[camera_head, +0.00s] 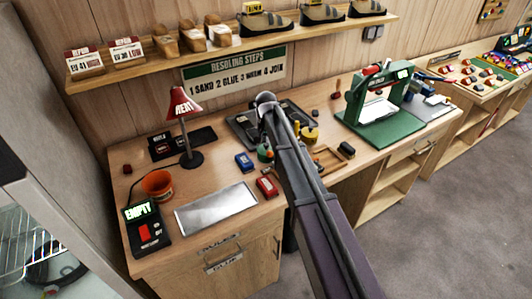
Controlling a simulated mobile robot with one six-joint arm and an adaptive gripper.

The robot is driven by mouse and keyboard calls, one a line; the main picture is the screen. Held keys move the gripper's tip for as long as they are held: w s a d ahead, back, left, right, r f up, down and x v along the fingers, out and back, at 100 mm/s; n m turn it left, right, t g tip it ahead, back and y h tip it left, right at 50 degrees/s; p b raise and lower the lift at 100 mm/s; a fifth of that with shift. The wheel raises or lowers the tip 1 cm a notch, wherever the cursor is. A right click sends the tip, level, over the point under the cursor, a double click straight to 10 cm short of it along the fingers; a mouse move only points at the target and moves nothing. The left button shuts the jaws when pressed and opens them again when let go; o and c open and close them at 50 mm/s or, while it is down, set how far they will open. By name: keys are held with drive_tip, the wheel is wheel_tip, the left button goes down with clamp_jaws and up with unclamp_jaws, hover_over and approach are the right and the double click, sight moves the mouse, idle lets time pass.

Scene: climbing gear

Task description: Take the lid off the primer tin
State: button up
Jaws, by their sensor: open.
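I cannot read a primer label on anything. Small containers stand on the wooden bench near my arm. A green round one (264,152) is left of the arm, and a yellow round one (309,134) is just right of it. A blue box-shaped item (244,162) and a red one (267,187) lie nearer the front. I cannot tell which is the primer tin or make out its lid. My arm reaches up across the bench from the bottom and covers part of it. I cannot make out my gripper's fingers.
A metal plate (216,208) lies at the front. An orange pot (157,184), a red heat lamp (186,106) and a box reading EMPTY (146,226) are at the left. A green press (380,104) stands at the right. A shoe shelf (230,51) hangs above.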

drive_tip(key=shift+f, duration=0.15)
idle(0.5)
clamp_jaws()
